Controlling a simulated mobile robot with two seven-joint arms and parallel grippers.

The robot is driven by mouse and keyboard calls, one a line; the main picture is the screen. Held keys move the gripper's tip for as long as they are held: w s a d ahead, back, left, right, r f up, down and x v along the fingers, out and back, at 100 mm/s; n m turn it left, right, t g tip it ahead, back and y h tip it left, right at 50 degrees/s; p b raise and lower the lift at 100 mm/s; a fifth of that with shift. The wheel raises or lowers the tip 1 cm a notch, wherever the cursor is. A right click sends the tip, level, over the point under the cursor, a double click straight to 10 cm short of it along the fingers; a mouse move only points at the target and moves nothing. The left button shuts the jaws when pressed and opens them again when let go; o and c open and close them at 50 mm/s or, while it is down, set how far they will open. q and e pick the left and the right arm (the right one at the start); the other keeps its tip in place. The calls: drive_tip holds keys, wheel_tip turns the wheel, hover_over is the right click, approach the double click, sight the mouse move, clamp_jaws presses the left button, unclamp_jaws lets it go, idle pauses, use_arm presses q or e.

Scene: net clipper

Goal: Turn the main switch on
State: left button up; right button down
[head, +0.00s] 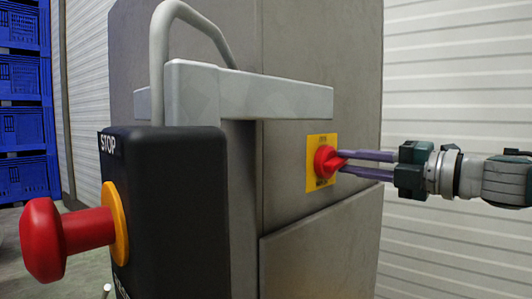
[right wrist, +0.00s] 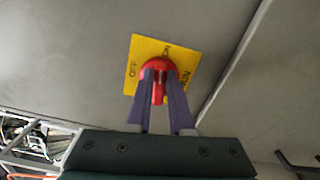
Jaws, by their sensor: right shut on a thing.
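The main switch (head: 325,162) is a red rotary knob on a yellow square plate (head: 312,144), fixed to the grey cabinet's side. My right gripper (head: 346,163) comes in from the right, and its purple fingers are shut on the knob's grip. In the right wrist view, the fingers (right wrist: 161,92) straddle the red knob (right wrist: 158,66), with the yellow plate (right wrist: 145,48) behind it. The lettering on the plate is too small to read surely in the head view, and the fingers hide part of the knob. My left gripper is not in view.
A black box marked STOP (head: 170,220) with a red mushroom button (head: 42,240) stands close in front at the left. A grey bracket (head: 270,95) and a bent tube (head: 158,60) are beside it. Blue crates (head: 22,126) are stacked at far left.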

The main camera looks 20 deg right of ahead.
drive_tip(key=shift+f+m+p, duration=0.1)
drive_tip(key=shift+m+p, duration=0.25)
drive_tip(key=shift+m, duration=0.65)
drive_tip(key=c, duration=0.8)
unclamp_jaws()
drive_tip(key=shift+f, duration=0.1)
drive_tip(key=shift+s+d, duration=0.15)
drive_tip(key=shift+s, duration=0.15)
drive_tip(key=b+v, duration=0.2)
drive_tip(key=v, duration=0.7)
drive_tip(key=shift+s, duration=0.15)
